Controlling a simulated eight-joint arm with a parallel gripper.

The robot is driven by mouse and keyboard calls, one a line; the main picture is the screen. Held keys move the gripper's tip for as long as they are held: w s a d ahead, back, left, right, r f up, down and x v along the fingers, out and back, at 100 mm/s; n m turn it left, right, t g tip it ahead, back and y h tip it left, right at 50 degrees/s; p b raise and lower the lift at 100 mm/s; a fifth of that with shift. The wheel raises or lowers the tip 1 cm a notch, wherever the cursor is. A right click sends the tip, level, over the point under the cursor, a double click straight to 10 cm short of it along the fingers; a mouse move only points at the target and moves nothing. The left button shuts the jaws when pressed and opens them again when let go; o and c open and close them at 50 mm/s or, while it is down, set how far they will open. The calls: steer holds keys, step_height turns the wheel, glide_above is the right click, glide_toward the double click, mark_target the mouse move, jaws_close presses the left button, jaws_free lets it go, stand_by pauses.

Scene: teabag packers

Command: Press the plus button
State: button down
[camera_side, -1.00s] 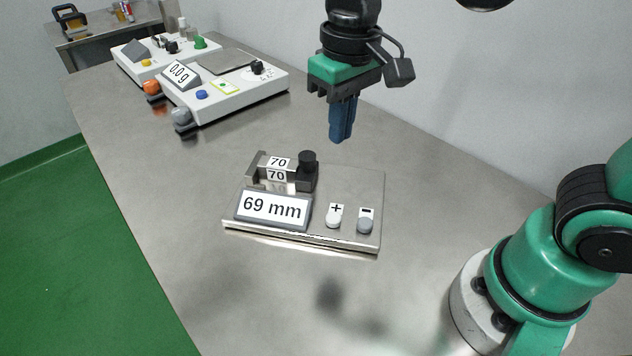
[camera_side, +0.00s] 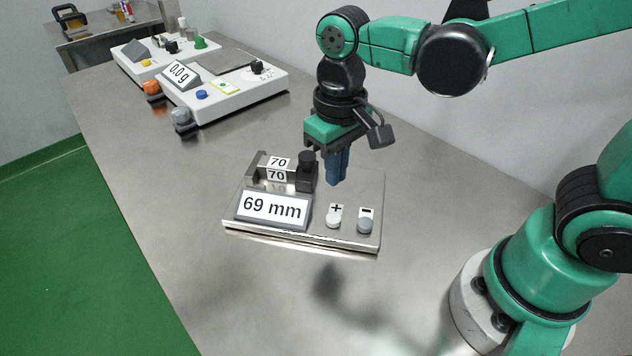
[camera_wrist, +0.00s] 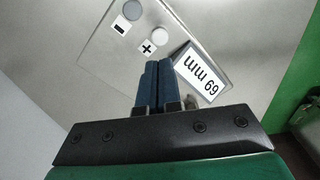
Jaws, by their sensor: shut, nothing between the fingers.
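The plus button (camera_side: 333,221) is a white round button on the metal plate (camera_side: 352,245), with a "+" label just behind it. It also shows in the wrist view (camera_wrist: 159,36). The grey minus button (camera_side: 365,227) sits to its right. The display (camera_side: 273,208) reads "69 mm". My gripper (camera_side: 336,183) has blue fingers held together and empty. It hangs above the plate, behind the plus button and apart from it. In the wrist view the fingertips (camera_wrist: 158,62) lie just short of the "+" label.
A black knob and metal block marked 70 (camera_side: 279,171) stand on the plate, left of my fingers. A scale reading 0.0 g (camera_side: 240,93) and another white device stand farther back. The table in front of the plate is clear.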

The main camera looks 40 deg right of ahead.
mark_target(332, 216)
steer(key=shift+f, duration=3.6)
steer(key=shift+f, duration=1)
steer(key=shift+r, duration=0.1)
step_height(332, 216, up, 14)
steer(key=shift+r, duration=0.1)
steer(key=d+f+t, duration=0.2)
steer(key=d+t, duration=0.5)
steer(key=shift+w+f, duration=0.15)
steer(key=shift+w, duration=0.05)
